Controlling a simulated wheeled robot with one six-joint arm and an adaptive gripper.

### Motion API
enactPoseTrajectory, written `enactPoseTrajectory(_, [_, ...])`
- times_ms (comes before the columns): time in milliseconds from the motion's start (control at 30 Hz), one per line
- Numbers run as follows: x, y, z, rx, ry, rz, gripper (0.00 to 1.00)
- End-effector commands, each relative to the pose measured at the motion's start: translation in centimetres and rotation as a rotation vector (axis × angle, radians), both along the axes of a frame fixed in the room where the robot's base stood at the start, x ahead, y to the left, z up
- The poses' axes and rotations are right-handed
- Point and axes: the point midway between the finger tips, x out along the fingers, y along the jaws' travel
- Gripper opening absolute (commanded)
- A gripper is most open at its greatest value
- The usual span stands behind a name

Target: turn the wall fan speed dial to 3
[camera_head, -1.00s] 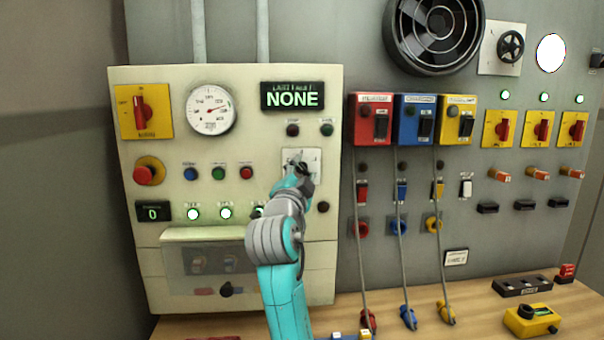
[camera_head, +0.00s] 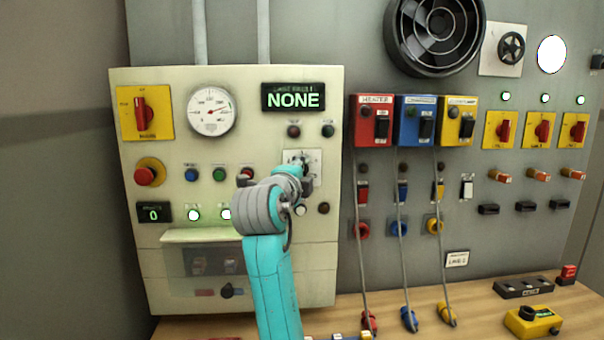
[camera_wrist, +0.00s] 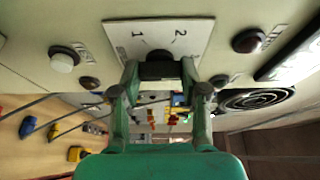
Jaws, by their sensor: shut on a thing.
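The speed dial is a dark knob (camera_wrist: 159,68) on a white plate (camera_wrist: 118,28) marked with 1 and 2; other marks are hidden or out of view. My gripper (camera_wrist: 158,78) is shut on the knob, one finger on each side of it, in the wrist view. The knob's pointer is too unclear to read. In the head view the plate (camera_head: 316,158) sits at the right of the cream panel, and my gripper (camera_head: 303,178) is against it, partly hiding the dial. The wall fan (camera_head: 436,35) is at the top.
A display (camera_head: 293,96) reading NONE is above the plate. Small buttons (camera_head: 328,130) and a white button (camera_wrist: 63,60) lie close around the dial. Red, blue and yellow boxes (camera_head: 374,120) with hanging cables are to the right. A wooden bench (camera_head: 480,315) is below.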

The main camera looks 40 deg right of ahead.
Motion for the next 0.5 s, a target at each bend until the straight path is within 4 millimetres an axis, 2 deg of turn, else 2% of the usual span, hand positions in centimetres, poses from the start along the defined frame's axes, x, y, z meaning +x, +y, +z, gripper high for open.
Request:
enactPoseTrajectory(467, [0.08,0.03,-0.12,0.015,-0.006,0.001,0.09])
enactPoseTrajectory(500, [0.08,0.03,-0.12,0.015,-0.006,0.001,0.46])
